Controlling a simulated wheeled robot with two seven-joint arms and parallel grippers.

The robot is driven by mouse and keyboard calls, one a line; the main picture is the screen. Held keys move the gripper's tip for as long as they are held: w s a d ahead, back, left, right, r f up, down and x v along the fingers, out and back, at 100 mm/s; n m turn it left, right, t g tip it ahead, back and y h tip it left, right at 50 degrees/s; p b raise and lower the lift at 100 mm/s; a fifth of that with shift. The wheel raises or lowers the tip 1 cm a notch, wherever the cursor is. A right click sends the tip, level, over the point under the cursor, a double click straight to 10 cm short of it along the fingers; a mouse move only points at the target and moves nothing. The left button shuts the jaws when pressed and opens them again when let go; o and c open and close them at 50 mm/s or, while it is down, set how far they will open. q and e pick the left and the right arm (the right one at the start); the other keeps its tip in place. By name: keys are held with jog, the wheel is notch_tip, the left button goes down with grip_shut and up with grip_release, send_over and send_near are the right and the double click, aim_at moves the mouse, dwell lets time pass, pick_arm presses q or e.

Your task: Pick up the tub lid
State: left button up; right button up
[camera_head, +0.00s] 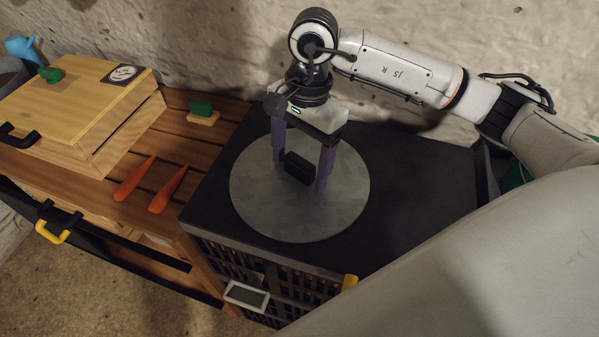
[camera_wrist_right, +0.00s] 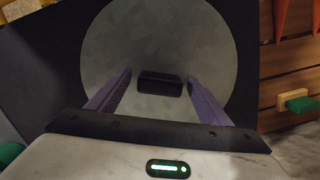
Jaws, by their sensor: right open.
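The tub lid (camera_head: 255,215) is a large round grey metal disc with a black block handle (camera_head: 298,168) at its middle. It lies flat on top of a black tub (camera_head: 420,190). My right gripper (camera_head: 301,183) is over the lid, pointing down, with its purple fingers apart on either side of the handle. In the right wrist view the lid (camera_wrist_right: 200,45) fills the upper middle, and the handle (camera_wrist_right: 160,84) sits between and just beyond the fingertips of the open gripper (camera_wrist_right: 160,82). My left gripper is not in view.
Left of the tub, a slatted wooden bench (camera_head: 100,195) carries two carrots (camera_head: 135,180), a small green-handled wooden block (camera_head: 202,112) and a wooden box (camera_head: 75,105) with a yellow lid. A rough stone wall (camera_head: 220,45) stands close behind.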

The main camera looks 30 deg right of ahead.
jog(key=c, duration=1.3)
